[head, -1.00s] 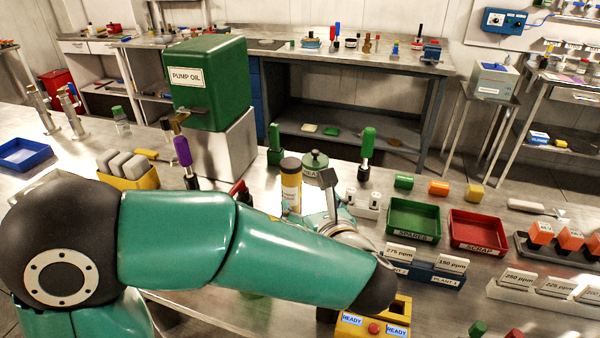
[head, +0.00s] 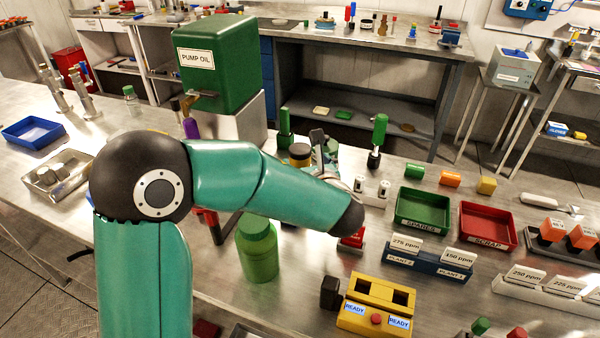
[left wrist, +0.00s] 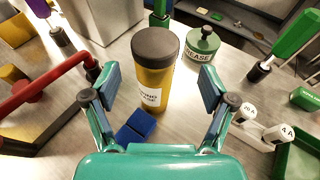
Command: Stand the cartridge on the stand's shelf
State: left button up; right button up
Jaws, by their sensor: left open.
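The cartridge is most likely the amber cylinder (left wrist: 155,70) with a dark cap and white label, upright on the table in the left wrist view. In the head view only the top of this cylinder (head: 300,155) shows above my forearm. My left gripper (left wrist: 160,80) is open, with one finger on each side of the cylinder; I cannot tell whether either touches it. In the head view my arm hides most of this gripper. I cannot make out the stand's shelf with certainty. My right gripper is not in view.
A green grease pot (left wrist: 203,47) stands right of the cylinder, and a red bracket-like bar (left wrist: 60,92) lies to the left. A small blue block (left wrist: 136,125) is in front. A green bottle (head: 257,250) and a yellow READY box (head: 377,305) stand nearer.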

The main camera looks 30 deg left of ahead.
pick_arm(q)
jog(key=p+x, duration=0.1)
jog(key=x, duration=0.4)
jog(key=shift+s+a+r, duration=0.2)
grip_shut()
